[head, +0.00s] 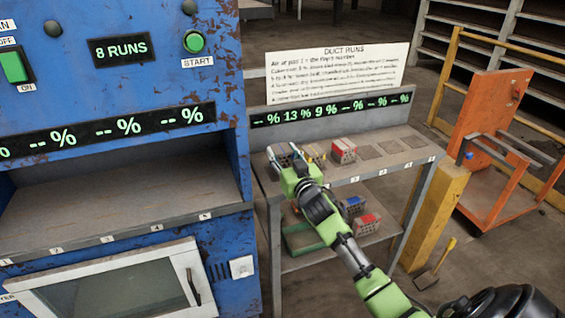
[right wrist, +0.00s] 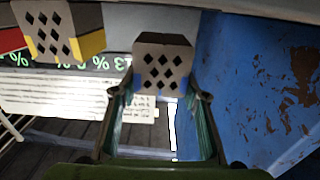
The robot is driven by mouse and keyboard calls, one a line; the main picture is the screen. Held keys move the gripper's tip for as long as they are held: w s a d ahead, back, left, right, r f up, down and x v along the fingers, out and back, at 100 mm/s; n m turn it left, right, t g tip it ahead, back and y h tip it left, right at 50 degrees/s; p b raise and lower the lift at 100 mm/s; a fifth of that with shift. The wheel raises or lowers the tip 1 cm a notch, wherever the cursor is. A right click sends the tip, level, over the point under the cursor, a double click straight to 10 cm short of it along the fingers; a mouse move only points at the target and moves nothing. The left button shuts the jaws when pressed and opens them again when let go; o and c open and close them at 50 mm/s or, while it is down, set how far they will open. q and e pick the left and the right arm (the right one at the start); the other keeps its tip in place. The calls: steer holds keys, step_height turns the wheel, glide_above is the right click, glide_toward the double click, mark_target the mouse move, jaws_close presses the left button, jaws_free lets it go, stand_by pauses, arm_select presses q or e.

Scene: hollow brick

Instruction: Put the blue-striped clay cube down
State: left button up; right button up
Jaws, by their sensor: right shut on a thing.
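The blue-striped clay cube (right wrist: 161,68) shows in the right wrist view with a diamond pattern of holes and blue at its sides. My right gripper (right wrist: 160,95) is shut on it, one finger on each side. In the head view the right gripper (head: 291,168) is over the left end of the grey rack's top shelf (head: 385,163), and its green body hides most of the cube. I cannot tell whether the cube touches the shelf. My left gripper is not in view.
A yellow-striped cube (head: 315,153) and a red-striped cube (head: 343,151) stand to the right on the top shelf; marked places beyond are empty. Lower down are a blue cube (head: 353,207), a red cube (head: 366,223) and a green tray (head: 299,240). The blue machine (head: 232,85) stands close left.

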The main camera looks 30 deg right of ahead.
mark_target(284, 164)
step_height(284, 164, down, 3)
steer(key=o, duration=0.7)
steer(key=shift+f, duration=0.2)
steer(key=o, duration=0.4)
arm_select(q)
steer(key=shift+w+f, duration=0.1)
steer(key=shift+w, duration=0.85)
arm_select(e)
steer(key=shift+r, duration=0.15)
arm_select(q)
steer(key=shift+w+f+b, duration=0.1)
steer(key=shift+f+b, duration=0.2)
steer(key=shift+b, duration=0.15)
arm_select(e)
steer(key=v, duration=1.2)
